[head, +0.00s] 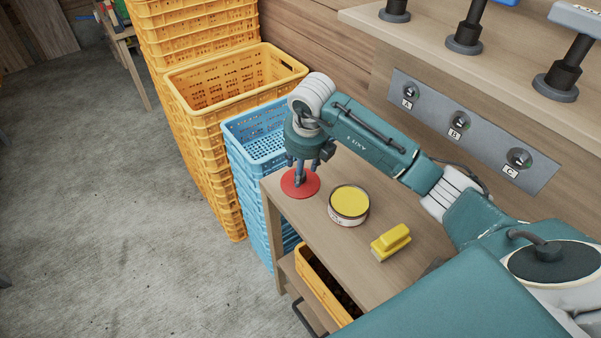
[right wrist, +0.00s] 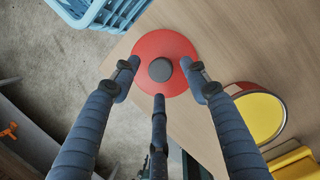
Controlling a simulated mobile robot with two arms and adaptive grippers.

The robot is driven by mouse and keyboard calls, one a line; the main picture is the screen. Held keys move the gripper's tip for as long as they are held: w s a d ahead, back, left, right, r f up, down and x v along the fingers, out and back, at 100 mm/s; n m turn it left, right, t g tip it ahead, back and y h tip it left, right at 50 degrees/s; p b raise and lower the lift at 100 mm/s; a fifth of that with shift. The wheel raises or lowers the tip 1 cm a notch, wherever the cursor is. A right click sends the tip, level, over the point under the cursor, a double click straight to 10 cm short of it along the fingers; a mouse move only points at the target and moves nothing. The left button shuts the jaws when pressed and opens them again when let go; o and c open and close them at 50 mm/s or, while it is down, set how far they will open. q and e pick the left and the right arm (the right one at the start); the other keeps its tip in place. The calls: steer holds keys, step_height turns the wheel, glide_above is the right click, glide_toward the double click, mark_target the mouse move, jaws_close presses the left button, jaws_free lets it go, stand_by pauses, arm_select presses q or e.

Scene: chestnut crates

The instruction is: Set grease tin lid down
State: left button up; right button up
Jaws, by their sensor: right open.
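The grease tin lid is a red disc (head: 312,187) with a dark round knob. It appears to lie flat on the wooden bench top (head: 325,248) near its left end, and it shows in the right wrist view (right wrist: 165,45). My right gripper (head: 300,176) is directly above the lid, pointing down. Its three fingers (right wrist: 160,78) are spread around the knob with gaps, open and holding nothing. The open grease tin (head: 349,202), filled with yellow, stands to the right of the lid and shows partly in the right wrist view (right wrist: 262,112). My left gripper is not in view.
Blue crates (head: 238,160) and tall yellow crate stacks (head: 205,125) stand close to the bench's left end. A grey panel with knobs (head: 480,135) is on the wall behind. A yellow crate (head: 322,290) sits under the bench.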

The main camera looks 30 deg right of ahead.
mark_target(304, 191)
steer(key=b+v, duration=0.1)
steer(key=v, duration=0.8)
steer(key=shift+r, duration=0.25)
